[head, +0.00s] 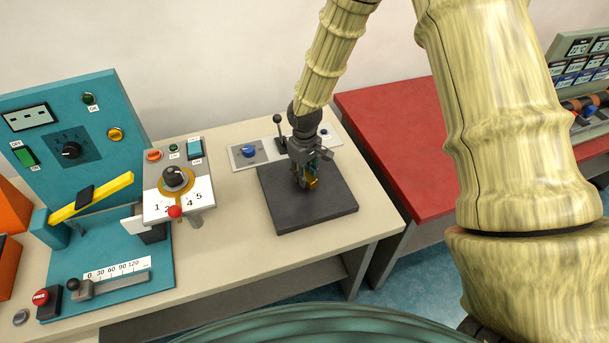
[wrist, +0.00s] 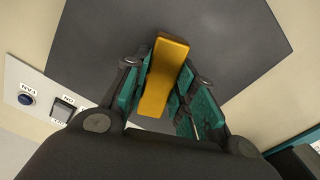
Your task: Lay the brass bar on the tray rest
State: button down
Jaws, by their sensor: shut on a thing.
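The brass bar (wrist: 164,75) is a yellow-gold block, held between the teal-padded fingers of my gripper (wrist: 160,98). In the head view a small part of the bar (head: 312,181) shows below my gripper (head: 309,172); the fingers hide the rest. My gripper points down over a dark grey square slab (head: 325,215), which looks like the tray rest. The slab also shows in the wrist view (wrist: 235,35), behind the bar. I cannot tell whether the bar touches the slab or hangs just above it.
A grey panel with a blue knob (head: 249,151) and a black lever (head: 278,132) stands behind the slab. A teal machine (head: 85,120) and a numbered dial box (head: 178,190) stand to the left. A red-topped table (head: 395,145) is at the right. Bare beige tabletop (head: 225,230) lies left of the slab.

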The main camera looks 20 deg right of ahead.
jog(key=shift+f, duration=0.8)
jog(key=shift+f, duration=0.2)
jog(key=c, duration=1.2)
grip_release()
jog(key=shift+o, duration=0.2)
notch_tip(320, 180, up, 12)
jog(key=b, duration=0.3)
jog(key=shift+r, duration=0.2)
